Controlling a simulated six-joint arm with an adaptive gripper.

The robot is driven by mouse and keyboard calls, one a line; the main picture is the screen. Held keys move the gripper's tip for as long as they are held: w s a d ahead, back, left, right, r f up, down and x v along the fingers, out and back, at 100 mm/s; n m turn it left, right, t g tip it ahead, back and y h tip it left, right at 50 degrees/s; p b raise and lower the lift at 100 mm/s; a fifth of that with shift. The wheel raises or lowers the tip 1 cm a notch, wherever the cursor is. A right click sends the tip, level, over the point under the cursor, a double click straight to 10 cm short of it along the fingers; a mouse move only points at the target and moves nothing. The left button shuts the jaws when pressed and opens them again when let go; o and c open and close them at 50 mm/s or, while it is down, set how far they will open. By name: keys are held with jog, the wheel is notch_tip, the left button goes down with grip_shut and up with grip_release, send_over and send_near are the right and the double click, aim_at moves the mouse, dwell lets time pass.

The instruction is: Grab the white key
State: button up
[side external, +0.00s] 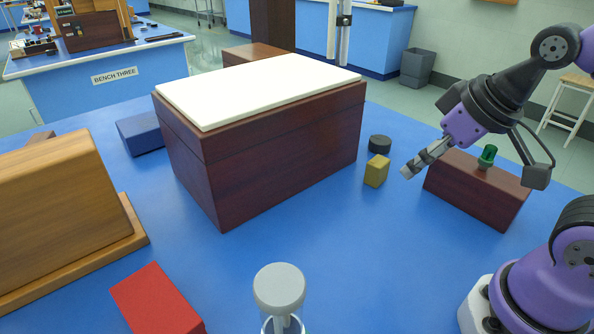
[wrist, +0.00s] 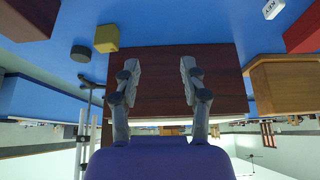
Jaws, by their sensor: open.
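My gripper (side external: 410,168) is in the air above the bench, left of the small dark box. In the wrist view my gripper (wrist: 160,66) has its two fingers spread wide with nothing between them.
The large dark box (side external: 270,165) with a white top fills the middle. A yellow block (side external: 376,171) and black disc (side external: 380,143) sit beside it. A small dark box (side external: 470,195) bears a green knob. A red block (side external: 157,300) and grey-topped jar (side external: 279,288) stand in front.

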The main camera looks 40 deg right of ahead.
jog(key=w+a+f+g, duration=0.1)
jog(key=a+f, duration=0.1)
jog(key=a, duration=0.5)
jog(key=w+a+f+g, duration=0.1)
jog(key=w+a+f, duration=0.1)
jog(key=a, duration=0.5)
jog(key=w+a+f+g, duration=0.1)
jog(key=w+a+f, duration=0.1)
jog(key=a, duration=0.5)
jog(key=shift+w+a+f+g, duration=0.15)
jog(key=shift+w+f+g, duration=0.1)
jog(key=shift+g, duration=0.15)
jog(key=f, duration=0.4)
jog(key=shift+w+f, duration=0.3)
jog(key=f, duration=0.2)
jog(key=w+f, duration=0.1)
jog(key=f, duration=0.2)
jog(key=shift+f, duration=0.2)
grip_shut()
